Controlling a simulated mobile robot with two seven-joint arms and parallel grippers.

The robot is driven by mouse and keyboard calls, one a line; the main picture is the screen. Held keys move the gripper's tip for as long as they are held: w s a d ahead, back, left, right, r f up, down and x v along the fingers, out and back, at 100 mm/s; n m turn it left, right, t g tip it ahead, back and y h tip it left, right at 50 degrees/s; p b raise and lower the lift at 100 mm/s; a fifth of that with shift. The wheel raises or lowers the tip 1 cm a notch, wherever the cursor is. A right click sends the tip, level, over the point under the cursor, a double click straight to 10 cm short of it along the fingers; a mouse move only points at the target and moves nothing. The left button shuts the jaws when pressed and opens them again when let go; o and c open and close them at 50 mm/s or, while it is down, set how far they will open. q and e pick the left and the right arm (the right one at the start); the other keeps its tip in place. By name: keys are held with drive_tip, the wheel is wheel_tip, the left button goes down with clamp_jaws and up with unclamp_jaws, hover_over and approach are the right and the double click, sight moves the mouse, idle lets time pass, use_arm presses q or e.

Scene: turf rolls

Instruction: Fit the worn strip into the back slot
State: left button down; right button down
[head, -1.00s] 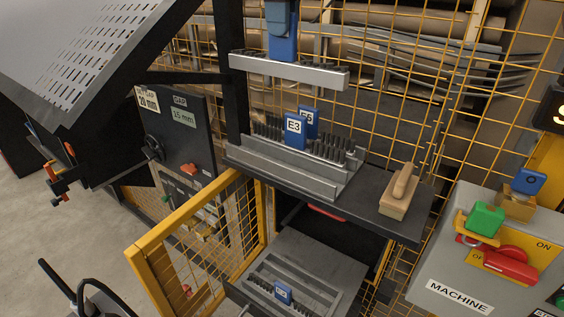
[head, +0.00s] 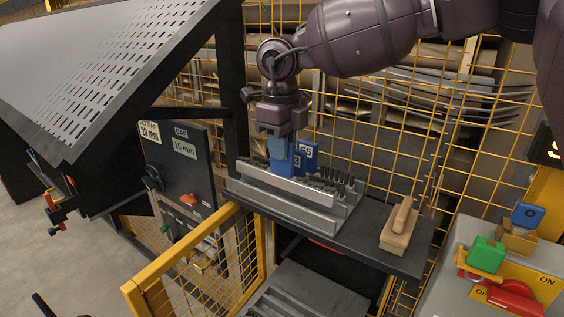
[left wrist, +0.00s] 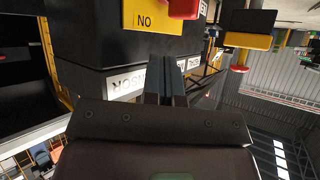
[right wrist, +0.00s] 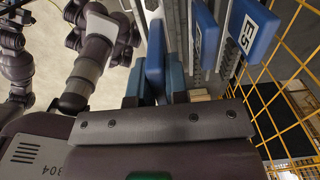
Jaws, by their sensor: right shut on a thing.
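My right gripper (head: 281,137) comes in from above over the bench rack. It is shut on the blue tab of the strip (head: 285,184), a pale grey bar; the tab (right wrist: 155,62) shows between the fingers in the right wrist view. The bar is low over the front part of the slotted rack (head: 318,217), in front of the dark pins. I cannot tell whether it touches the rack. Two blue-tabbed strips stand behind it, one tab (head: 309,152) partly hidden by my gripper. My left gripper (left wrist: 166,82) is shut and empty, beside a black machine panel.
A wooden-handled block (head: 399,228) lies on the dark shelf right of the rack. A yellow mesh gate (head: 190,268) stands at front left. A grey control box (head: 470,240) with green and red controls is at the right. Yellow mesh closes off the back.

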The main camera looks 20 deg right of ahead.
sight(282, 164)
drive_tip(key=shift+f+p, duration=0.35)
drive_tip(key=shift+f, duration=1.55)
drive_tip(key=shift+f, duration=0.2)
drive_tip(key=c, duration=1.1)
unclamp_jaws()
